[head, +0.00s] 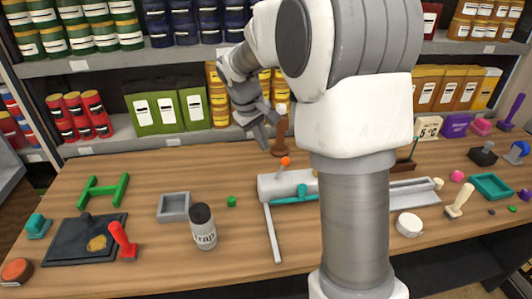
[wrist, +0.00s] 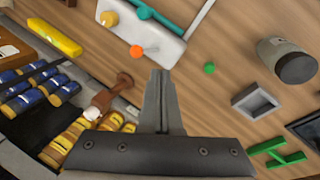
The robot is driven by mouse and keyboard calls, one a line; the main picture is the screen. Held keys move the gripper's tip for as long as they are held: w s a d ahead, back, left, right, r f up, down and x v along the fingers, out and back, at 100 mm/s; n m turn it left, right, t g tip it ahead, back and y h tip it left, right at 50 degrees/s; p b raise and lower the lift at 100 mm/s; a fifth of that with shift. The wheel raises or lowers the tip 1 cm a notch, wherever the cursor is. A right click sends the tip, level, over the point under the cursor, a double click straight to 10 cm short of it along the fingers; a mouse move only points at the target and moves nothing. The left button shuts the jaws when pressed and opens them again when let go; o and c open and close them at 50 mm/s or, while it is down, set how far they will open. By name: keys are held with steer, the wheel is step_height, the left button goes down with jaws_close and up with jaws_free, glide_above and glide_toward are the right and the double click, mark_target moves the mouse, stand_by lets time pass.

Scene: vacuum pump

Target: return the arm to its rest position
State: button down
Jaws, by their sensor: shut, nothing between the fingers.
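My gripper (head: 258,120) hangs in the air over the back of the wooden table, left of my arm's column in the head view. In the wrist view its fingers (wrist: 161,75) are together with nothing between them. Below and in front of it, the white pump body (head: 285,184) lies on the table with an orange-tipped lever (head: 285,161), a teal part (head: 290,194) and a grey bar (head: 272,235). My arm hides part of the pump in the head view. The wrist view shows the white pump body (wrist: 145,35) and the orange tip (wrist: 136,51).
A brown handled tool (head: 279,135) is close beside my gripper. Stocked shelves (head: 130,62) rise behind the table.

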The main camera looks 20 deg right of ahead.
steer(key=s+a+r+m+t+y, duration=0.15)
steer(key=s+a+r, duration=0.25)
steer(key=s+r, duration=0.6)
steer(key=s+a+f+t+y, duration=0.1)
steer(key=s+a, duration=0.1)
steer(key=s, duration=0.6)
steer(key=s+a+f+m+t+y, duration=0.1)
steer(key=s, duration=0.8)
steer(key=shift+a+f, duration=0.35)
